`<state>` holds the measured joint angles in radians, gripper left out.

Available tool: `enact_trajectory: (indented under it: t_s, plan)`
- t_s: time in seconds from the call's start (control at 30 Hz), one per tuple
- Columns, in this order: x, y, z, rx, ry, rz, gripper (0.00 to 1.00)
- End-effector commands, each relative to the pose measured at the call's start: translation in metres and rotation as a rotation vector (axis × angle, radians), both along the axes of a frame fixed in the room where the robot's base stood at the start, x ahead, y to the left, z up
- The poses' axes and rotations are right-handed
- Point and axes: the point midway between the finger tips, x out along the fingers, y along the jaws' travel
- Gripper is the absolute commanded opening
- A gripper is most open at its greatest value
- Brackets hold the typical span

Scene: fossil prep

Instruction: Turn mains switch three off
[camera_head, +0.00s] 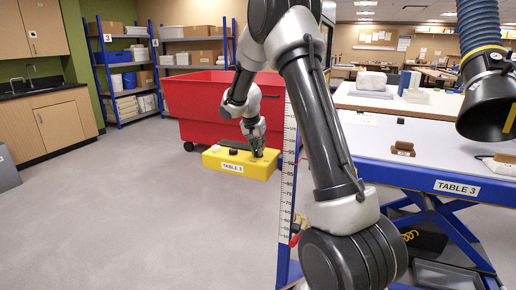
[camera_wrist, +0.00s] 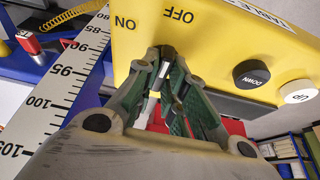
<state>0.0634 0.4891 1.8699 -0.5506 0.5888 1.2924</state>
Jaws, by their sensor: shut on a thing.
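A yellow control box (camera_head: 264,170) labelled TABLE 3 is at the middle in the head view, and its face (camera_wrist: 225,45) fills the top in the wrist view. It carries ON and OFF lettering, a black DOWN button (camera_wrist: 251,75) and a white UP button (camera_wrist: 298,91). My gripper (camera_head: 258,151) reaches down onto the box's right part. In the wrist view my gripper (camera_wrist: 168,58) is shut on the mains switch, its fingertips just below the ON and OFF lettering.
A measuring scale (camera_wrist: 75,85) stands beside the box. A large red bin (camera_head: 190,105) is behind the box.

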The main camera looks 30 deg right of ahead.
Motion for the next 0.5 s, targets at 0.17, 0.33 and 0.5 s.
enact_trajectory:
  t_s: [0.17, 0.33, 0.5]
  plan:
    - [-0.0022, 0.0007, -0.0035, 0.003, 0.006, -0.003, 0.23]
    - [-0.0017, 0.0006, -0.0029, 0.003, 0.005, -0.002, 0.34]
    - [-0.0011, 0.0004, -0.0016, 0.001, 0.003, -0.001, 0.34]
